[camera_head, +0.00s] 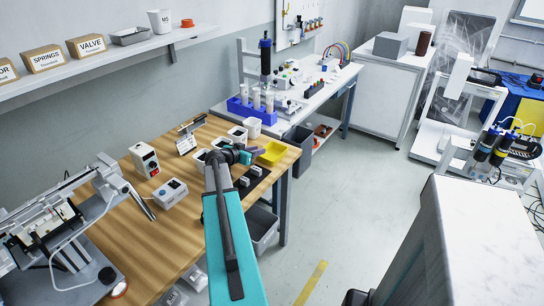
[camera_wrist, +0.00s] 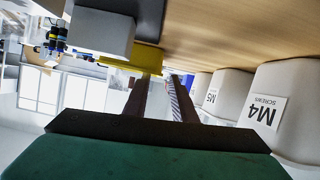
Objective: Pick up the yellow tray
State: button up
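The yellow tray (camera_head: 273,153) sits near the far right corner of the wooden table in the head view. It also shows in the wrist view (camera_wrist: 145,57), just beyond my fingertips. My gripper (camera_head: 251,157) is low over the table, close to the left side of the tray; the head view does not clearly show whether they touch. In the wrist view my gripper (camera_wrist: 161,78) has its two fingers apart with a bright gap between them, and no object is seen between them. The tray's far side is partly hidden in the wrist view.
White bins labelled M4 (camera_wrist: 285,105) and M5 (camera_wrist: 230,92) line one side of my gripper. A grey block (camera_wrist: 92,30) is close on the other side. Dark holders (camera_head: 252,177) sit at the table's right edge. A blue rack (camera_head: 252,113) stands on the bench behind.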

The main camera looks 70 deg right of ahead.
aim_at(272, 154)
jog(key=shift+d, duration=0.1)
jog(key=shift+p+x, duration=0.9)
jog(key=shift+x, duration=1.6)
jog(key=shift+s+f, duration=0.1)
grip_shut()
